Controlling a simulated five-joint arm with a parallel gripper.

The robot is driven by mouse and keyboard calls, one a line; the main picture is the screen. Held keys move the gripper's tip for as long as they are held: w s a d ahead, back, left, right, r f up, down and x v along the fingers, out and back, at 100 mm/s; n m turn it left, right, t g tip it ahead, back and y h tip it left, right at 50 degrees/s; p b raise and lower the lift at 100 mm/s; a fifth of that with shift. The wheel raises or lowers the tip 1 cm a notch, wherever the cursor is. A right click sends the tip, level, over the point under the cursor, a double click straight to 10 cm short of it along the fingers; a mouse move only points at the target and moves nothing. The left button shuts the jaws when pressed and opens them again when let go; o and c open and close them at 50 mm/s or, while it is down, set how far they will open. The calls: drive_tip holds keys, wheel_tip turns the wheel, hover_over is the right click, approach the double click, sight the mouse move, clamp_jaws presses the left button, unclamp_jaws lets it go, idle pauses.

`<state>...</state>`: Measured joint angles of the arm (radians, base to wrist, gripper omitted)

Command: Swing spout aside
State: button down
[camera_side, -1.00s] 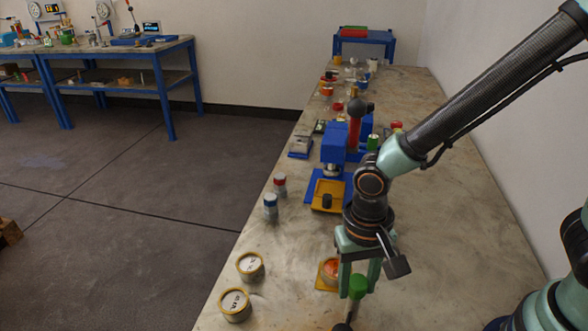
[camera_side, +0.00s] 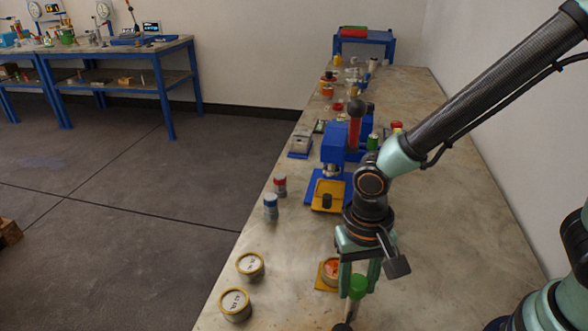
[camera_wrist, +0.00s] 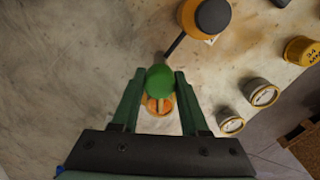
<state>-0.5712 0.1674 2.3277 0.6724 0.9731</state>
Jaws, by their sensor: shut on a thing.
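The spout is a dark thin arm (camera_wrist: 175,47) in the wrist view, running from a green knob (camera_wrist: 159,78) up to a yellow vessel (camera_wrist: 190,20) with a dark cap. My gripper (camera_wrist: 159,76) has a finger on each side of the green knob and is shut on it. An orange-filled round cup (camera_wrist: 158,105) lies beneath and partly behind the knob. In the side view my gripper (camera_side: 359,279) and the green knob (camera_side: 358,287) are at the lower centre. The cup (camera_side: 330,272) stands just left of them on a yellow square.
Two labelled round tins, one (camera_side: 250,265) behind the other (camera_side: 235,304), stand at the table's left edge. Red-capped (camera_side: 280,184) and blue-capped (camera_side: 271,206) jars stand farther back. A blue press (camera_side: 335,150) with a yellow tray is beyond my gripper. The table's right side is clear.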

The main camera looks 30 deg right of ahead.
drive_tip(key=shift+m, duration=0.3)
drive_tip(key=m, duration=0.3)
drive_tip(key=shift+m, duration=0.4)
drive_tip(key=m, duration=0.9)
drive_tip(key=shift+w, duration=0.1)
drive_tip(key=shift+m, duration=1.8)
drive_tip(key=shift+c, duration=2.1)
unclamp_jaws()
